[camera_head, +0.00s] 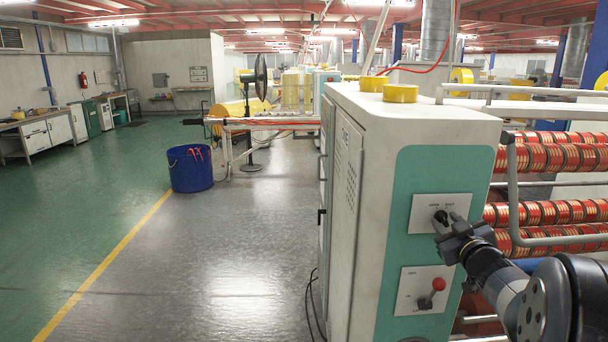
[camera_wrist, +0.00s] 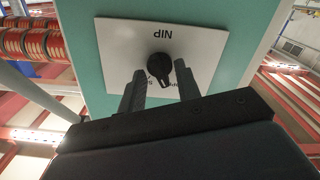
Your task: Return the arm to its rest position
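The black rotary knob (camera_head: 440,217) sits on a white plate (camera_head: 425,206) on the teal front panel of the machine cabinet. In the wrist view the knob (camera_wrist: 160,68) shows under the upside-down label "NIP", with its pointer toward the picture's bottom. My gripper (camera_head: 447,228) is close in front of this knob in the head view. In the wrist view my gripper's two fingers (camera_wrist: 160,80) stand apart, one on each side of the knob, with small gaps; nothing is held. Whether a fingertip touches the knob is hard to tell.
A red-topped lever (camera_head: 438,284) on a second plate lies just below my gripper. Yellow tape rolls (camera_head: 400,93) rest on the cabinet top (camera_head: 425,112). Red rollers (camera_head: 560,157) and grey rails stand to the right. Open floor (camera_head: 215,285) lies left, with a blue bin (camera_head: 190,172).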

